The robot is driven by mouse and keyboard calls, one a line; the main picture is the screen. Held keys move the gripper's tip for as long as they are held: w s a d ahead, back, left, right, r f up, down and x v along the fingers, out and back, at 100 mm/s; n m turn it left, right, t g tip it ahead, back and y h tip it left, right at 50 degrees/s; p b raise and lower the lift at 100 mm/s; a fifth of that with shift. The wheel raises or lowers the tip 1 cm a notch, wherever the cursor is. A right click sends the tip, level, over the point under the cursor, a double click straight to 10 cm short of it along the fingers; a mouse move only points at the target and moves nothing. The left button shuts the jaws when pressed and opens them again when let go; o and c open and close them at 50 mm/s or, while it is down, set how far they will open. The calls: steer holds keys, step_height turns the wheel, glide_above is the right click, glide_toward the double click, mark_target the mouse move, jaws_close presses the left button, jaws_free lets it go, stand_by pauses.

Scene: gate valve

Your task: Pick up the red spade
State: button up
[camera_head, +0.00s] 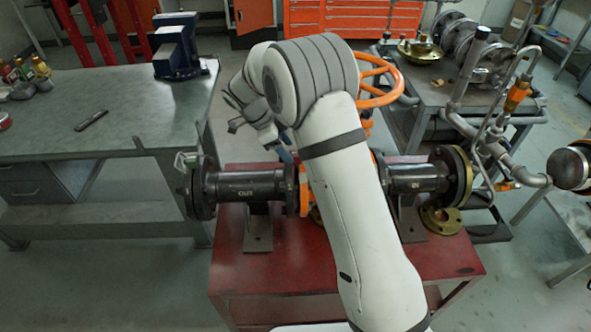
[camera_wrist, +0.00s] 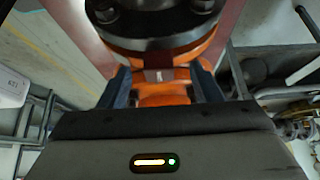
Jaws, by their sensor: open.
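In the wrist view my gripper (camera_wrist: 160,72) is open, with one dark blue finger on each side of a small dark reddish tab (camera_wrist: 158,75). The tab sits at the edge of a black flange (camera_wrist: 150,35), against the orange valve body (camera_wrist: 162,95). It may be part of the red spade, but I cannot tell for sure. I cannot tell whether the fingers touch it. In the head view my gripper (camera_head: 284,155) is by the orange flange (camera_head: 304,188) near the pipe marked OUT (camera_head: 250,186). My arm hides much of the valve, and no spade is clearly visible there.
The pipe assembly stands on a red table (camera_head: 240,285). An orange handwheel (camera_head: 385,85) rises behind my arm. A workbench (camera_head: 100,110) with a blue vise (camera_head: 178,45) is at left. Pipework (camera_head: 490,140) crowds the right. Open floor lies at lower left.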

steer(key=shift+x, duration=1.5)
steer(key=shift+d, duration=0.1)
steer(key=shift+s, duration=0.1)
steer(key=shift+c, duration=0.2)
jaws_close()
steer(key=shift+r, duration=0.1)
